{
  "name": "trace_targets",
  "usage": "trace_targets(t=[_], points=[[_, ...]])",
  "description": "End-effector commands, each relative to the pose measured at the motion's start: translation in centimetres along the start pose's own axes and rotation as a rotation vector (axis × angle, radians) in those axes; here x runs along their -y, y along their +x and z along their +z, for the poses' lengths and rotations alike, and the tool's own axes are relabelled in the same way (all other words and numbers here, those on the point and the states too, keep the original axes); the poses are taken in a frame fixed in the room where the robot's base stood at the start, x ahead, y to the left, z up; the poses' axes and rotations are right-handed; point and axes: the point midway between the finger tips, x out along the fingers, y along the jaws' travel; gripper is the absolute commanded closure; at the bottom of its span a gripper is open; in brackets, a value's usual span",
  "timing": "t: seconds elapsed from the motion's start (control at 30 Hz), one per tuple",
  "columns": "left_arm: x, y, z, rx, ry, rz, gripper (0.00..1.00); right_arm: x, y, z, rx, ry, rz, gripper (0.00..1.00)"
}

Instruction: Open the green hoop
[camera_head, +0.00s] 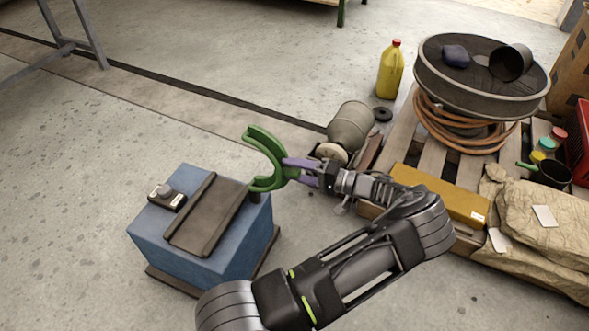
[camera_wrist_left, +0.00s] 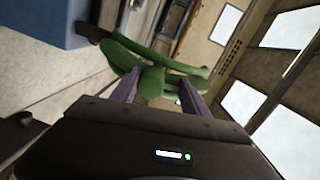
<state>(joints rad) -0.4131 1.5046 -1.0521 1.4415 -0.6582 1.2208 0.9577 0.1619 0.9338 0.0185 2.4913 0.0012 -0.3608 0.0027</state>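The green hoop (camera_head: 266,158) is a C-shaped band standing upright at the right edge of a blue box (camera_head: 242,226). Its opening faces left. My left gripper (camera_head: 292,169), with purple fingers, is right beside the hoop's right side. In the left wrist view the fingers (camera_wrist_left: 157,86) are spread apart, with part of the green hoop (camera_wrist_left: 142,52) between and just beyond their tips. Firm contact cannot be made out. My right gripper is not in view.
The box carries a dark ridged plate (camera_head: 207,214) and a small knob unit (camera_head: 167,195). At right, a wooden pallet (camera_head: 432,158) holds a cable reel (camera_head: 480,85), a yellow box (camera_head: 440,195) and paper sacks (camera_head: 535,225). A yellow jug (camera_head: 390,73) stands behind.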

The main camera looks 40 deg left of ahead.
Motion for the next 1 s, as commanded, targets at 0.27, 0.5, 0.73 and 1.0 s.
trace_targets(t=[0.27,0.5,0.73,1.0], points=[[0.1,-2.9,-0.1,-0.003,-0.001,0.002,0.48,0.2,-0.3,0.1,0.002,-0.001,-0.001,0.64],[0.1,-6.7,-0.1,-0.003,-0.001,0.001,0.48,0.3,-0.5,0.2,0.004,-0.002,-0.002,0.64],[0.0,-7.8,0.0,-0.001,0.0,0.0,0.48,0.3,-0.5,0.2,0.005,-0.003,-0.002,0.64],[0.1,-7.7,0.0,0.003,-0.002,0.002,0.56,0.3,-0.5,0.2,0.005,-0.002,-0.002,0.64]])
